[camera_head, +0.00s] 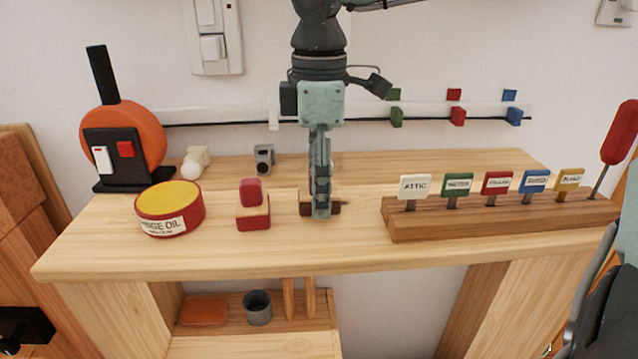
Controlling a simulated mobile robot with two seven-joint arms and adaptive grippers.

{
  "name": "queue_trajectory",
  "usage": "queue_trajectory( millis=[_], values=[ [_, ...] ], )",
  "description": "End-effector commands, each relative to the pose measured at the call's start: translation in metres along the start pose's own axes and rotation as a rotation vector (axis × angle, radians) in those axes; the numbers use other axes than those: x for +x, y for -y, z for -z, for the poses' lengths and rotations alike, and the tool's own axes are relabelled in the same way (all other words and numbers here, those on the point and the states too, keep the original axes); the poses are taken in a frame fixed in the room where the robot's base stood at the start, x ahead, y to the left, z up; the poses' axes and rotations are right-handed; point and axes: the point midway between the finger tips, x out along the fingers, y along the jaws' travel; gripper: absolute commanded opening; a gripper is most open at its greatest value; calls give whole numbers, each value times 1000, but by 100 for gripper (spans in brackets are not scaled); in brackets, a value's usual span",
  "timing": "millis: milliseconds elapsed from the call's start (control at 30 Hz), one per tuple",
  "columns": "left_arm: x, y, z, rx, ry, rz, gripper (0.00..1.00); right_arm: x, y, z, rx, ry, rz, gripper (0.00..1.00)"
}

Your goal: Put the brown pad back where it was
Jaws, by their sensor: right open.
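A small dark brown pad (306,209) lies on the wooden bench top near the middle. It shows on both sides of my right gripper's fingertips, which hide its middle. My right gripper (321,205) points straight down at the pad, seen edge-on. Its jaws are open, and I cannot tell whether they touch the pad. My left gripper is not in view.
Left of the pad stand a red stamp (252,205) and a round oil tin (170,208). A wooden rack (440,222) with several labelled tags stands to the right. A grey device (264,159) is behind. A lower shelf holds a grey cup (257,308) and a flat orange-brown piece (203,312).

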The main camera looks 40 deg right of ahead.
Motion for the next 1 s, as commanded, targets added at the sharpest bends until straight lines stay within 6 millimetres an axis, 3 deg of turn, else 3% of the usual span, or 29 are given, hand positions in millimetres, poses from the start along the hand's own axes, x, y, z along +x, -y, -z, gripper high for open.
queue_trajectory(
  millis=[167,700,1000],
  values=[
    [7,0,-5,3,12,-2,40,-5,0,0,0,0,-1,59],
    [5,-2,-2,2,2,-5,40,-108,-1,0,1,1,-2,59],
    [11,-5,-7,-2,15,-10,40,-122,0,0,-1,1,2,59]
  ],
)
